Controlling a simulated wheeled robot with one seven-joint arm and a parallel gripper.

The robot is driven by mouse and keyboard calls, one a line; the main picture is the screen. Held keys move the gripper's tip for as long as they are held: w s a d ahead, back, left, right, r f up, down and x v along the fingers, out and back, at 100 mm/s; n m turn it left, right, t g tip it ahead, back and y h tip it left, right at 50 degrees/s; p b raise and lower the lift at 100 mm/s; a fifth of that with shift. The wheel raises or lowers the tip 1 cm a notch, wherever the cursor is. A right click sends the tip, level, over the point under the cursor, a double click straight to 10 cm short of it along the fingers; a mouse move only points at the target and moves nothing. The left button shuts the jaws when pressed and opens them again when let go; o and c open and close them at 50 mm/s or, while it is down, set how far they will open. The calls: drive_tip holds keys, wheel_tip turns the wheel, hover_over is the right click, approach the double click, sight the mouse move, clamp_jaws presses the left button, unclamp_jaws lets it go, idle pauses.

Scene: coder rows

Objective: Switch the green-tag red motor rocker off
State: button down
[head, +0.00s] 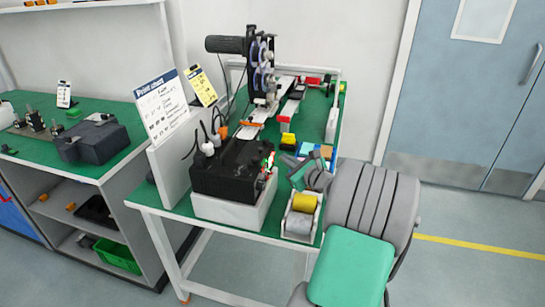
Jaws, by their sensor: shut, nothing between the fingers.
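A black machine housing (228,170) sits on a white base on the green-topped bench. Small red and green parts (268,163) show on its right side; they are too small to tell which is the green-tag red motor rocker or which way it is tipped. My gripper (285,163) is shut and empty, just right of these parts. My wrist and arm hide part of the area, and I cannot tell whether the fingertips touch the housing.
A tape holder with a yellow roll (304,203) stands at the bench's front right, close to my arm. A conveyor (290,106) runs back. A second bench (120,160) is at left; open floor lies right.

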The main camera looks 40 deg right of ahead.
drive_tip(key=shift+w+a+p, duration=0.25)
drive_tip(key=shift+w+p, duration=0.15)
drive_tip(key=shift+p, duration=0.1)
drive_tip(key=shift+w+a+r+p, duration=0.1)
drive_tip(key=shift+w+a+p, duration=0.1)
drive_tip(key=shift+w+p, duration=0.1)
idle(0.6)
drive_tip(key=shift+s+d, duration=0.1)
drive_tip(key=shift+s, duration=0.05)
drive_tip(key=shift+s+d, duration=0.4)
drive_tip(key=shift+s, duration=0.1)
drive_tip(key=s+d, duration=0.1)
drive_tip(key=s, duration=0.1)
drive_tip(key=s+d+f, duration=0.1)
drive_tip(key=s+d, duration=0.1)
idle(0.5)
